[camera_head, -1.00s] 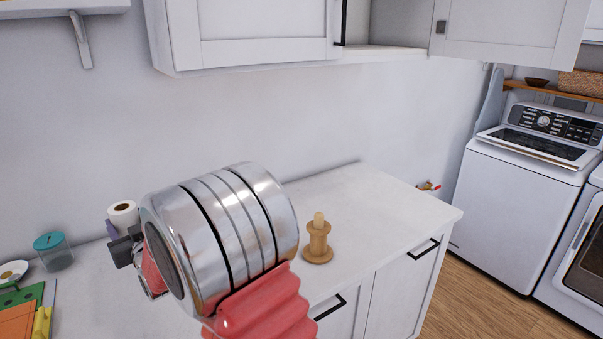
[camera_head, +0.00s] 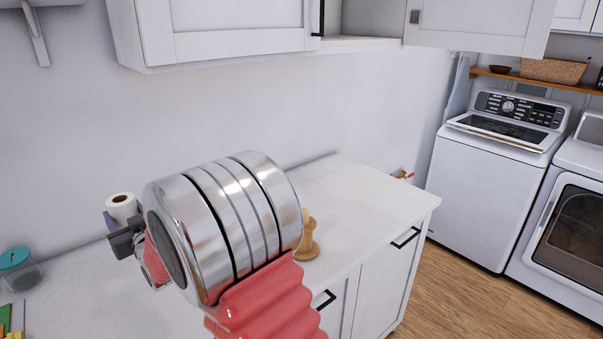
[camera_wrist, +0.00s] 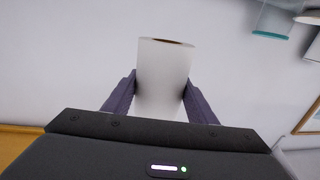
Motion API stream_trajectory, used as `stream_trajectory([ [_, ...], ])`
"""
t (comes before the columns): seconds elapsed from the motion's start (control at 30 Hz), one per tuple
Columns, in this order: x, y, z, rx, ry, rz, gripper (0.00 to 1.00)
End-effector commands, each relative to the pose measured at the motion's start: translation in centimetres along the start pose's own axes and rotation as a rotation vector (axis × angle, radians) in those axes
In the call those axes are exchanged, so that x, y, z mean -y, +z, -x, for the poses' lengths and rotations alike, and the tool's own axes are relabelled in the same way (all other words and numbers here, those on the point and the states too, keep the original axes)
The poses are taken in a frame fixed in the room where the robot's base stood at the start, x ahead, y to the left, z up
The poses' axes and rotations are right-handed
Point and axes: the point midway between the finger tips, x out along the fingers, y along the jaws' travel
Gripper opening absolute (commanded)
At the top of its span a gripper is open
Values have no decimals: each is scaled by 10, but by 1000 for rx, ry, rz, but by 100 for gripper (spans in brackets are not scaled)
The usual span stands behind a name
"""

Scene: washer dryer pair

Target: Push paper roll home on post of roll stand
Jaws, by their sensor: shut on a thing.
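The white paper roll (camera_wrist: 163,75) is held between the two fingers of my gripper (camera_wrist: 160,98) in the wrist view. In the head view the top of the roll (camera_head: 122,204) shows above the counter at the left, beside my gripper (camera_head: 112,222), partly hidden by my arm. The wooden roll stand (camera_head: 307,240) stands upright on the counter to the right of my arm. Its base and spool show, and my arm covers its left side. The roll is well apart from the stand.
The white counter (camera_head: 375,195) is clear right of the stand. A teal-lidded glass jar (camera_head: 18,268) stands at the far left. Cabinets (camera_head: 235,30) hang above. A washer (camera_head: 495,165) and a dryer (camera_head: 565,235) stand on the right. My large metal arm link blocks the centre.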

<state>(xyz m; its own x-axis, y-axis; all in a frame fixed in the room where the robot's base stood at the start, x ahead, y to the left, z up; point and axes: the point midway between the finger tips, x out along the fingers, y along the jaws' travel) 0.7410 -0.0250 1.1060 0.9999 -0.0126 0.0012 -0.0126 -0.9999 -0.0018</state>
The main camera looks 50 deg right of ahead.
Motion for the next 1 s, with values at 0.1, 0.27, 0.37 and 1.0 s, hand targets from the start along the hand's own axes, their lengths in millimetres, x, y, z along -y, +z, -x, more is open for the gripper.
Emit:
stream_trajectory([
  [0.1, -35, -9, 7, -7, 34, 0, 28],
  [0.27, -95, -21, 26, -13, 93, -2, 28],
  [0.37, -133, -29, 41, -16, 131, -3, 28],
  [1.0, -330, -66, 183, -14, 380, 1, 28],
])
